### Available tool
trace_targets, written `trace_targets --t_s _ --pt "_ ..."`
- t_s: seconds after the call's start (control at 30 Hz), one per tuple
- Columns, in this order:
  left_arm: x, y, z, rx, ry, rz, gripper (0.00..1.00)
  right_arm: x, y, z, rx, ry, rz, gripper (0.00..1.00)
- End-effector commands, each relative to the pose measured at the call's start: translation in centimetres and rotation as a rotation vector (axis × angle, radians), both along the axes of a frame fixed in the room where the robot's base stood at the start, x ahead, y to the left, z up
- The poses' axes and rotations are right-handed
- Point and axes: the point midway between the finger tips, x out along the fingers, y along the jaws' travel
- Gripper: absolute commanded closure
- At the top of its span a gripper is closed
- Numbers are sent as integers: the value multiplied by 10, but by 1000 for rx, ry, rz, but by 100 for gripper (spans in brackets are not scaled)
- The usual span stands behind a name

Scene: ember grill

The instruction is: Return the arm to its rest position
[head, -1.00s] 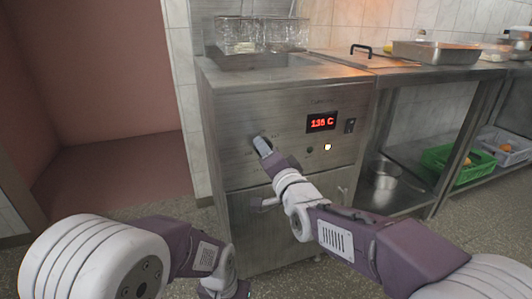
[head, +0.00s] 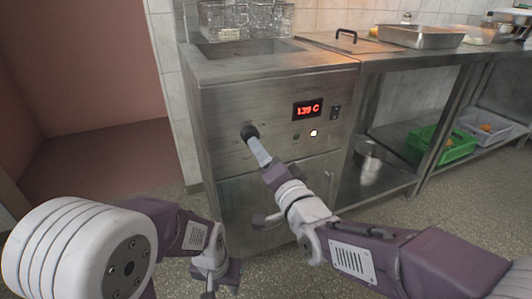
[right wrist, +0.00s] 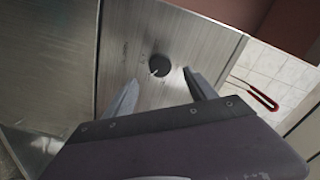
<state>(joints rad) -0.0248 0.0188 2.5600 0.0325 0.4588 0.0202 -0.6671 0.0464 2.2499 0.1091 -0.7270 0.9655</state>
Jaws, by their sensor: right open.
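My right arm reaches to the fryer front (head: 225,110) in the head view. Its gripper (head: 257,149) is just below and in front of the round black knob (head: 249,131). In the right wrist view the gripper (right wrist: 161,92) is open and empty, its two fingers apart. The knob (right wrist: 158,66) shows beyond and between them, apart from the fingers. My left gripper (head: 218,279) is low at the bottom of the head view, in front of the fryer; whether its jaws are open does not show clearly.
The fryer's red display (head: 307,110) reads about 139 C, with a lit button (head: 313,133) below. Wire baskets (head: 245,20) stand at the fryer's back. A pot (head: 369,160) and a green crate (head: 440,145) are on the lower shelf. Floor (head: 300,260) shows around my arms.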

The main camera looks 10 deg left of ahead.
Motion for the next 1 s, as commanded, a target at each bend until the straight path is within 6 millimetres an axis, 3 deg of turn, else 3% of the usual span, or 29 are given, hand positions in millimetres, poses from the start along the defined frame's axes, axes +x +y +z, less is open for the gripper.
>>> trace_targets --t_s 0.17,0.47,0.57,0.67,0.73,0.8,0.9,1.0 --pt "0 0 5 0 0 0 64 -12 -8 0 0 0 0 35" --pt "0 0 8 0 0 0 64 -9 -13 3 0 -1 -11 35" --pt "0 0 29 0 1 0 64 13 -46 24 1 0 -95 35" --pt "0 0 65 0 0 0 64 45 -124 38 -33 52 -266 35" --pt "0 0 86 0 0 0 64 50 -184 7 -166 191 -370 35" --pt "0 0 99 0 0 0 64 34 -230 -37 -343 358 -412 35" --pt "0 0 109 0 0 0 64 -10 -270 -94 -577 583 -369 35" --pt "0 0 112 0 0 0 64 -61 -286 -136 -765 766 -243 35"
